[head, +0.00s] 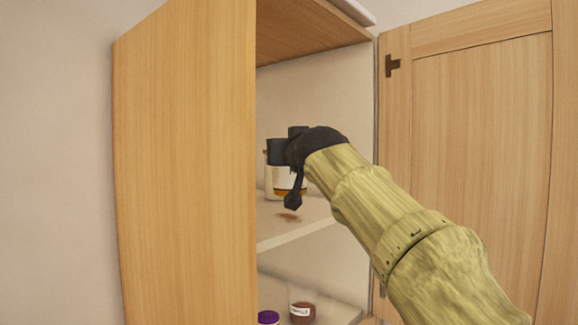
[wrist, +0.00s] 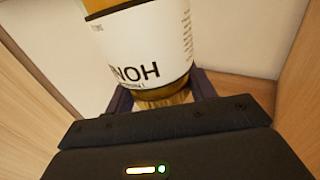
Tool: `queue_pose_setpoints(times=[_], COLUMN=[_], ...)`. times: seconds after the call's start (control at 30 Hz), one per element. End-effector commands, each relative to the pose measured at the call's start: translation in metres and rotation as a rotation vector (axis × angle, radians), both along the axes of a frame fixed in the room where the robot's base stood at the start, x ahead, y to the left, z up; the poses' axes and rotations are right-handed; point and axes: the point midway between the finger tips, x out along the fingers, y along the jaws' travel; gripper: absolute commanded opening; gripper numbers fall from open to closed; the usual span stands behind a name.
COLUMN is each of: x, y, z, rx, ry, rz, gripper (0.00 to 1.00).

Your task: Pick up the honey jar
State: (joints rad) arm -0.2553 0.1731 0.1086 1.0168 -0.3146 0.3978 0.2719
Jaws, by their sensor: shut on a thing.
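The honey jar (head: 287,179) has a white label and amber contents at its base. It is inside the open cabinet, at the upper shelf (head: 290,231), and appears slightly above the shelf surface. My gripper (wrist: 163,93) is shut on the honey jar (wrist: 145,45), with a dark finger on each side of it. In the wrist view the jar fills the top middle, its label lettering partly readable and its top out of frame. In the head view my dark gripper and wrist hide part of the jar.
A pale container (head: 268,182) stands close behind the jar, mostly hidden. The left door (head: 185,165) and right door (head: 470,150) stand open on either side.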

Motion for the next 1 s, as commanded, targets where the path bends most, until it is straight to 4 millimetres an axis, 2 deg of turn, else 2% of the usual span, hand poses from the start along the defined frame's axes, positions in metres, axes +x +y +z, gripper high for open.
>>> queue_pose_setpoints(times=[0.1, 0.23, 0.57, 1.0], x=[0.0, -0.003, -0.04, -0.102], y=[0.0, -0.005, -0.052, -0.13], z=[0.016, 0.024, 0.02, 0.02], rx=[0.003, 0.003, 0.003, 0.002], ry=[-0.005, -0.005, -0.008, -0.008], rz=[0.001, -0.002, -0.006, -0.006], gripper=[0.15, 0.15, 0.15, 0.15])
